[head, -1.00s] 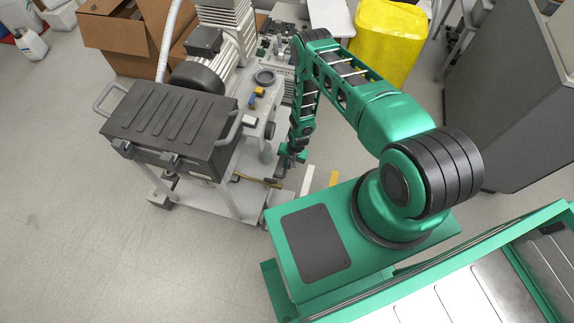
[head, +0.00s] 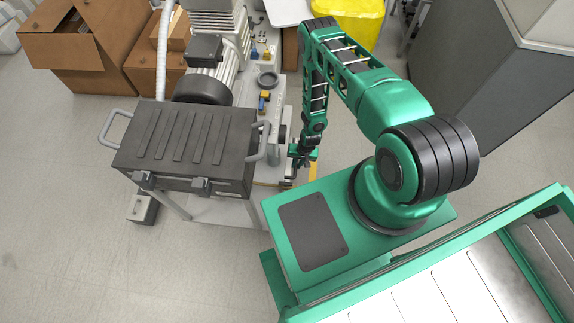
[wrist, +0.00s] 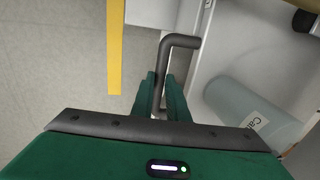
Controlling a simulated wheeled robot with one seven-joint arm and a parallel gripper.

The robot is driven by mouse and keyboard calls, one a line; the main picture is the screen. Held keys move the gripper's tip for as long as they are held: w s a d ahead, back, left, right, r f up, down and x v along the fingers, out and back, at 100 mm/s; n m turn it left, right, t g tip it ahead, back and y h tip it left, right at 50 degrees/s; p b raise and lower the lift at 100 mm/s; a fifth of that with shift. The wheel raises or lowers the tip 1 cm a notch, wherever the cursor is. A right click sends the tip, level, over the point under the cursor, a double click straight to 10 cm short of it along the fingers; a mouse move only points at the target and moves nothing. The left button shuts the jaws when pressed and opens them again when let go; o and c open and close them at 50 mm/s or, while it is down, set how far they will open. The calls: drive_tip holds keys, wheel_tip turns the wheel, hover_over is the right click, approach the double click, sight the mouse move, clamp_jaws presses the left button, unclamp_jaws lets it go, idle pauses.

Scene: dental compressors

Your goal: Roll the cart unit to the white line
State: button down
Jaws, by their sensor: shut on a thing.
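The cart unit (head: 225,208) is a pale wheeled frame. It carries a black ribbed case (head: 185,145) with grey side handles and a motor (head: 205,82) behind it. My gripper (head: 303,158) is low at the cart's right side, beside my green base. In the wrist view my gripper (wrist: 163,85) is shut on a dark bent handle bar (wrist: 181,41), with one finger on each side of it. The cart's pale panel and a grey cylinder (wrist: 255,110) are to the right of the handle. I cannot make out the white line in the current views.
A yellow strip (wrist: 115,50) shows over the floor in the wrist view. Open cardboard boxes (head: 85,50) stand behind left, a yellow bin (head: 350,18) behind, and a grey cabinet (head: 480,85) at right. The floor at front left is clear.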

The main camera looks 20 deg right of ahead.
drive_tip(key=shift+d+r, duration=0.15)
drive_tip(key=shift+d, duration=0.25)
drive_tip(key=c, duration=1.7)
unclamp_jaws()
drive_tip(key=shift+a, duration=0.1)
drive_tip(key=shift+c, duration=0.2)
wheel_tip(320, 180, up, 10)
drive_tip(key=d, duration=0.1)
drive_tip(key=shift+s+d+r, duration=0.25)
drive_tip(key=shift+s+d, duration=0.1)
drive_tip(key=shift+s, duration=0.05)
